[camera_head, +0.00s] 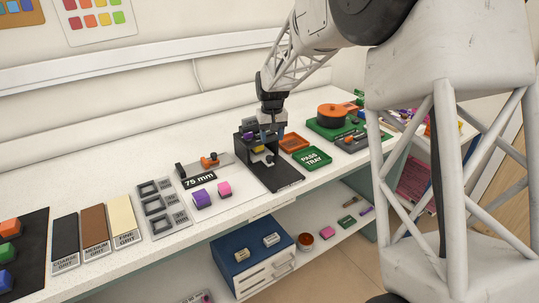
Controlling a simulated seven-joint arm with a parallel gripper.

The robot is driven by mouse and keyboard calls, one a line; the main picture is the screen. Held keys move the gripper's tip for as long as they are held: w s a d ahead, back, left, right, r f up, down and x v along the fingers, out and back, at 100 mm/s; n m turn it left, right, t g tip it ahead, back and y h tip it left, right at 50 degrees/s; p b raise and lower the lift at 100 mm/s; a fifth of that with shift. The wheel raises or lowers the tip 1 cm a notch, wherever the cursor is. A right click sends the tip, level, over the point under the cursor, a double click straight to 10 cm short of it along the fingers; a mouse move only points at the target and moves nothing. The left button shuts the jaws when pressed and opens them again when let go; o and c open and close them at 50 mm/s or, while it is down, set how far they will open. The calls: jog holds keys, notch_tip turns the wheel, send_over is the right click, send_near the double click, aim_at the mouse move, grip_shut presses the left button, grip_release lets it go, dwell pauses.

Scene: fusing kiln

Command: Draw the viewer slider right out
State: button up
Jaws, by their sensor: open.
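A dark, open-fronted box that looks like the viewer (243,151) stands on the white bench near the middle. A flat black plate (287,176) extends from it toward the bench's front edge. I cannot tell whether that plate is the slider. A small yellow piece (258,149) and a grey or blue piece show at the box. My gripper (268,133) points down at the box, with its fingers open. The fingers are small and partly merge with the box, so contact with the slider cannot be told.
Right of the box are an orange tray (293,142), a green PASS TRAY (312,158) and an orange pan (334,115) on a green board. Left are purple (202,198) and pink (224,188) blocks and a 75 mm gauge (200,180). A blue drawer unit (232,257) stands on the lower shelf.

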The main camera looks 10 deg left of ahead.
aim_at(270, 157)
jog(key=shift+w+a+f, duration=0.25)
jog(key=shift+a+f, duration=0.1)
jog(key=shift+a, duration=0.15)
jog(key=shift+f, duration=3.9)
grip_shut()
